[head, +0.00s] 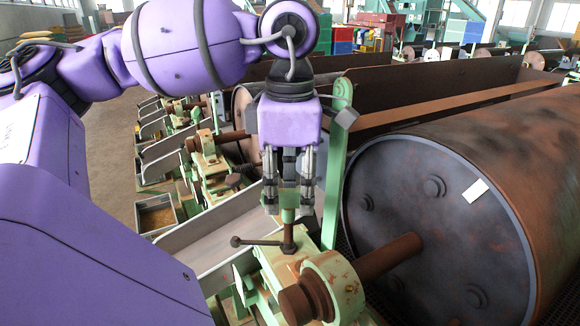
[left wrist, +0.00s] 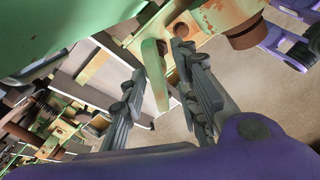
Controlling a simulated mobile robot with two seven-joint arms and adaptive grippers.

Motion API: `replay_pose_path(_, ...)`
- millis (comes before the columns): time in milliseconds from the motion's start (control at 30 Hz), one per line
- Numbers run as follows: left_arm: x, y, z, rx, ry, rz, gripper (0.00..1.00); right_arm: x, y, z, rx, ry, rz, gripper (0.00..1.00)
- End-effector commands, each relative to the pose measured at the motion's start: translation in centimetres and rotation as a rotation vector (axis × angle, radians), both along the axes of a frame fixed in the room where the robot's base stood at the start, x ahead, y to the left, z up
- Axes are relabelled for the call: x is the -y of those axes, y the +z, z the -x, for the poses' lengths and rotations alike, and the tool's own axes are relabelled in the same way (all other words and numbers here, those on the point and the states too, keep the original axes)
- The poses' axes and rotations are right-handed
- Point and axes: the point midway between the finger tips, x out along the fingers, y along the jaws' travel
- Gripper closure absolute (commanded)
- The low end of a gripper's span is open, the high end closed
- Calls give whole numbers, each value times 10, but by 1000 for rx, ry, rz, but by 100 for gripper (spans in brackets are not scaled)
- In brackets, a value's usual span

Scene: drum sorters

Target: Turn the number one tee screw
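The tee screw (head: 289,238) is a brown upright screw with a cross handle (head: 258,242) ending in a ball at the left. It stands on the pale green bearing block of the nearest drum; I cannot read a number on it. My left gripper (head: 288,207) points down right above it, fingers apart on either side of a pale green upright piece. In the left wrist view the fingers (left wrist: 163,65) are also apart, with a rounded green bar (left wrist: 155,75) between them. I cannot tell whether they touch it. My right gripper is not in view.
A large rusty drum (head: 440,220) with a brown shaft (head: 388,257) lies close on the right. A green post (head: 335,165) stands just right of the gripper. A grey chute (head: 205,235) slopes at the left. More sorters line the back left.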

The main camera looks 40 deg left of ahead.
Motion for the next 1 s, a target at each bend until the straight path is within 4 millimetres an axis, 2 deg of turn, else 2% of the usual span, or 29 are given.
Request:
replay_pose_path(567,3,87,0,6,-3,4,71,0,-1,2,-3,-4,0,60)
replay_pose_path(1000,3,113,1,1,-4,0,71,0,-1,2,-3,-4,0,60)
